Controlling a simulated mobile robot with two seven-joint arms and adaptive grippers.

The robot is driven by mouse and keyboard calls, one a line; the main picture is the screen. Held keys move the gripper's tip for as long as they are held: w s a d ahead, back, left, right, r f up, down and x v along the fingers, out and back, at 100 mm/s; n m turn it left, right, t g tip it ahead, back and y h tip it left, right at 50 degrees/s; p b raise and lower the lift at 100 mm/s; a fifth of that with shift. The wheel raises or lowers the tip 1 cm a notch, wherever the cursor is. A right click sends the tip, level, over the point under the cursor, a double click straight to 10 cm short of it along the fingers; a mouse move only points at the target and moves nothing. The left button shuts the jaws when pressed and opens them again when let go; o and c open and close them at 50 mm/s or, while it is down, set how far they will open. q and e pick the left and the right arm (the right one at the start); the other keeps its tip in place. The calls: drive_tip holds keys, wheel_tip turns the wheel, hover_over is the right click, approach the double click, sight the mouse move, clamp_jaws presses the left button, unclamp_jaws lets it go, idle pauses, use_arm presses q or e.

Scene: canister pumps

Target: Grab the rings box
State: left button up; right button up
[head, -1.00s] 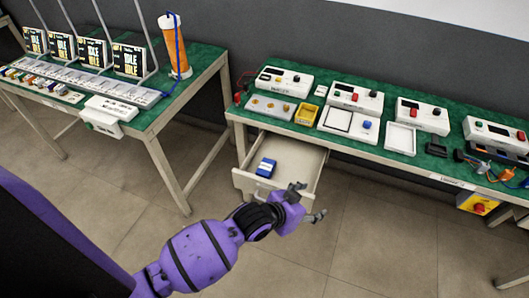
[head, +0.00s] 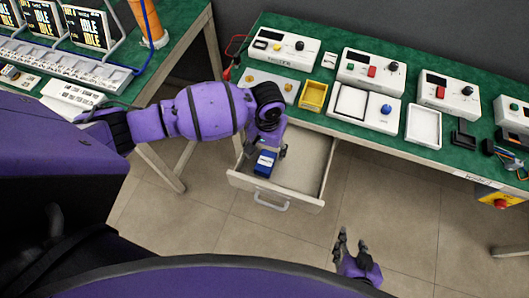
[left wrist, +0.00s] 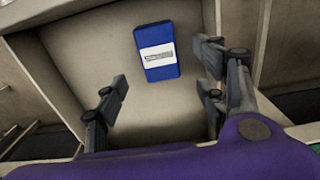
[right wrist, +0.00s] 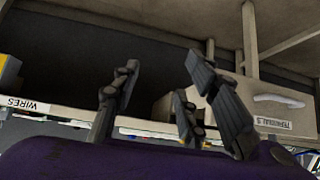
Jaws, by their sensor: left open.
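A small blue box (head: 265,163) with a white label lies in the open drawer (head: 310,172), toward its left side. The label is too small to read. My left gripper (head: 267,150) is over the drawer, just behind the box in the head view. In the left wrist view, the blue box (left wrist: 157,52) lies flat on the drawer floor ahead of the spread fingers (left wrist: 162,85), with nothing between them. My right gripper (head: 352,246) is low in front of the table, right of the drawer. Its fingers (right wrist: 160,72) are apart and empty in the right wrist view.
The drawer hangs out under a green-topped table (head: 292,88) bearing white control boxes, a yellow tray (head: 313,96) and a white tray (head: 423,126). Another table (head: 185,50) stands at left. The drawer walls (left wrist: 50,80) border the left gripper's space. Floor in front is clear.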

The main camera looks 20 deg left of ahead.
sight(266, 161)
use_arm(q)
drive_tip(key=f, duration=0.1)
drive_tip(key=s+f, duration=0.1)
drive_tip(key=shift+d+f, duration=0.2)
drive_tip(key=shift+f, duration=0.15)
drive_tip(key=f, duration=0.4)
drive_tip(key=shift+a+b, duration=0.2)
drive_tip(key=shift+b, duration=0.1)
drive_tip(key=shift+f, duration=0.25)
drive_tip(key=shift+w, duration=0.1)
drive_tip(key=c, duration=1.3)
use_arm(e)
drive_tip(key=s, duration=0.1)
drive_tip(key=s+d+f, duration=0.1)
drive_tip(key=shift+s+f, duration=0.3)
drive_tip(key=shift+s, duration=0.1)
